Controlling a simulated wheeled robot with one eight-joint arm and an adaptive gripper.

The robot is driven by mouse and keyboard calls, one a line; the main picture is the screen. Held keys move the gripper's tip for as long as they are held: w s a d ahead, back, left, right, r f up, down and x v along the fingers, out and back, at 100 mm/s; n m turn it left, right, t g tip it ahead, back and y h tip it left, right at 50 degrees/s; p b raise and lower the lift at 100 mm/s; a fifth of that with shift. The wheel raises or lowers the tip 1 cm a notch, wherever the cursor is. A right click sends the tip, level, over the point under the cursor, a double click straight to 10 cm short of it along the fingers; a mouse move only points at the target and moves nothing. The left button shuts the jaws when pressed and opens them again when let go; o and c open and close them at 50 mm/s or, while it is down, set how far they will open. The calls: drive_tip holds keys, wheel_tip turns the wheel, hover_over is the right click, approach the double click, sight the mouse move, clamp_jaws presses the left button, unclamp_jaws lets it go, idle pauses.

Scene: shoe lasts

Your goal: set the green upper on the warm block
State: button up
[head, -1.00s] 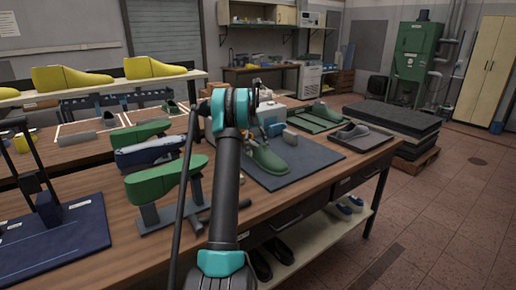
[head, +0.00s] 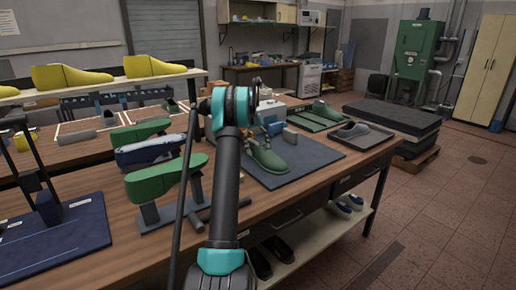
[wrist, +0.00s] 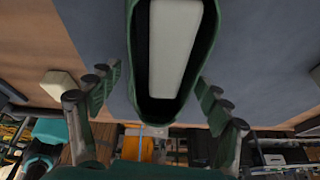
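A green upper (head: 266,157) stands on the dark grey mat (head: 312,157) in the head view, its toe toward the front right. In the wrist view the green upper (wrist: 209,38) is seen from above, with a pale surface inside its dark opening. My gripper (wrist: 158,88) is open in the wrist view, with one ridged finger on each side of the upper's rounded end. A gap shows between each finger and the upper. In the head view my arm hides most of the gripper. I cannot tell which thing is the warm block.
Green lasts (head: 165,178) on stands and a blue one (head: 150,152) are left of my arm. A grey shoe (head: 351,130) lies in a tray at the right, and another green shoe (head: 324,111) in a green tray behind. The mat's front right is clear.

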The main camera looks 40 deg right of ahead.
drive_tip(key=shift+o, duration=0.2)
drive_tip(key=v, duration=1.2)
idle(0.6)
